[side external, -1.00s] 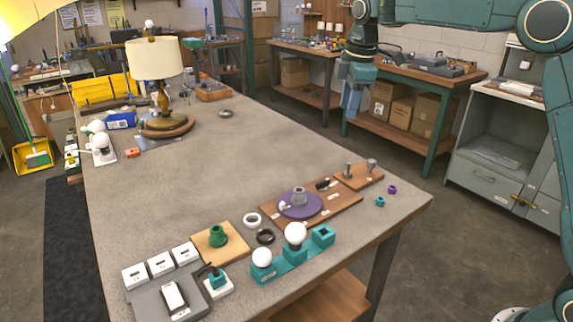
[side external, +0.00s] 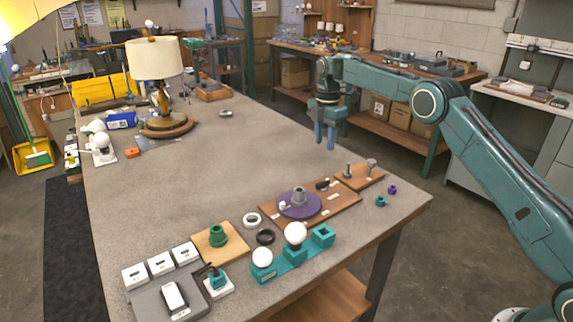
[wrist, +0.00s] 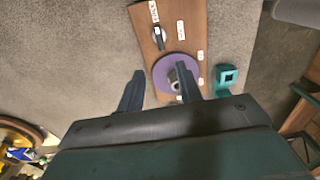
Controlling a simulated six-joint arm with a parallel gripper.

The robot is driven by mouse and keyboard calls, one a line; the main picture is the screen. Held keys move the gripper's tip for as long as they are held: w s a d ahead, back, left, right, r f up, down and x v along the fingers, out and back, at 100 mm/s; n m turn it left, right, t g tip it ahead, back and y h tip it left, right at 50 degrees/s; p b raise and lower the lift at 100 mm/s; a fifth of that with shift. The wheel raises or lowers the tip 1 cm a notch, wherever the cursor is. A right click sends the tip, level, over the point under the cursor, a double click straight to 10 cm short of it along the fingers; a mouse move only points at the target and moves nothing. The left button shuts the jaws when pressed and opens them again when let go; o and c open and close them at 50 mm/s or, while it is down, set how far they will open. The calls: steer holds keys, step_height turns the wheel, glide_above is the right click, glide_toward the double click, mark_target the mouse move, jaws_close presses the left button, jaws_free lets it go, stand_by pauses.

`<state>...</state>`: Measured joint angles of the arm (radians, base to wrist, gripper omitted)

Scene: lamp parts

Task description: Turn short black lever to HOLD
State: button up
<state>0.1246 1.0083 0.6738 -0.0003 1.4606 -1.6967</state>
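The short black lever (side external: 323,185) sits on a brown wooden board (side external: 347,207), behind and right of a purple disc (side external: 313,213) with a grey post. In the wrist view the lever (wrist: 159,40) is near the top of the board, pointing roughly along its length, with small white labels around it. My gripper (side external: 325,140) is above the table's far right edge, pointing down, well clear of the lever. In the wrist view my gripper's (wrist: 160,88) two fingers are apart with nothing held.
A smaller board (side external: 361,178) with two metal posts adjoins behind. Teal sockets with white bulbs (side external: 294,233) stand in front, near rings (side external: 252,220). Small teal and purple pieces (side external: 392,190) lie at right. A lamp (side external: 155,75) stands far left; the middle of the table is clear.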

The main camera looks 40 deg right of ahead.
mark_target(322, 182)
step_height(322, 182, down, 14)
steer(key=shift+r, duration=0.15)
stand_by(0.8)
steer(key=shift+c, duration=0.2)
jaws_close()
